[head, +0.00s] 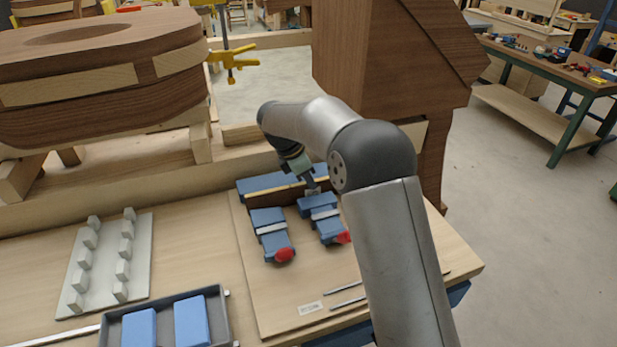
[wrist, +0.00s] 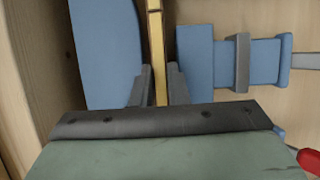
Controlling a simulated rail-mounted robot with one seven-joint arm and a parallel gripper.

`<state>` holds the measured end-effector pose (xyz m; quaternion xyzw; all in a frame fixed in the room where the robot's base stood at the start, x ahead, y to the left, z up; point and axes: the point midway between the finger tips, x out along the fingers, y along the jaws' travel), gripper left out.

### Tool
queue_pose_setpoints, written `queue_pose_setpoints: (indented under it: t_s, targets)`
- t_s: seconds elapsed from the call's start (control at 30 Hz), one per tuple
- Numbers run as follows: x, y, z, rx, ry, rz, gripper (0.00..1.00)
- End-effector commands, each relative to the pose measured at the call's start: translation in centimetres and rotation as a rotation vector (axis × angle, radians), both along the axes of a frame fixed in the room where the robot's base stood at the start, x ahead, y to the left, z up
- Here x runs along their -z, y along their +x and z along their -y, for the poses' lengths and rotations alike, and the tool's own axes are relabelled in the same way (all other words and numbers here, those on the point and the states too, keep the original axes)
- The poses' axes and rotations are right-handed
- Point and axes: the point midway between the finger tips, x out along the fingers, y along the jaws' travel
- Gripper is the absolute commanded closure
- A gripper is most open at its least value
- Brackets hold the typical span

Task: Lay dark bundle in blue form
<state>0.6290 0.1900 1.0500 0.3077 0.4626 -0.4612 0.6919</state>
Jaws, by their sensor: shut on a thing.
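The dark bundle (head: 272,194), a strip with dark and pale layers, stands on edge on the pale board, along the front of the blue form (head: 256,184). In the wrist view the bundle (wrist: 155,45) runs between my fingers, and the curved side of the blue form (wrist: 105,50) is close on its left. My gripper (head: 313,188) is shut on the bundle (wrist: 160,88). Two blue clamps with red handles, left (head: 268,225) and right (head: 322,215), lie in front of it. Whether the bundle touches the form is unclear; my gripper hides part of it.
A grey tray (head: 222,310) with blue blocks stands at the front left. A pale pegged rack (head: 103,265) lies behind it. Metal rods (head: 345,303) and a label (head: 310,308) lie at the board's front. A large wooden piece (head: 400,60) stands behind my arm.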

Motion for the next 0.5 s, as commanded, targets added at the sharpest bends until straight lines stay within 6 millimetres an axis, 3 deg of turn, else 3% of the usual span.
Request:
queue_pose_setpoints:
  t_s: [0.07,0.1,0.17,0.5]
  targets:
    - [0.10,0.01,0.01,0.000,0.000,0.001,1.00]
    - [0.06,0.01,0.01,0.000,0.000,0.001,0.75]
    - [0.06,0.01,0.01,0.000,0.000,0.001,0.61]
    - [-0.15,-0.04,-0.13,0.000,0.000,0.000,0.61]
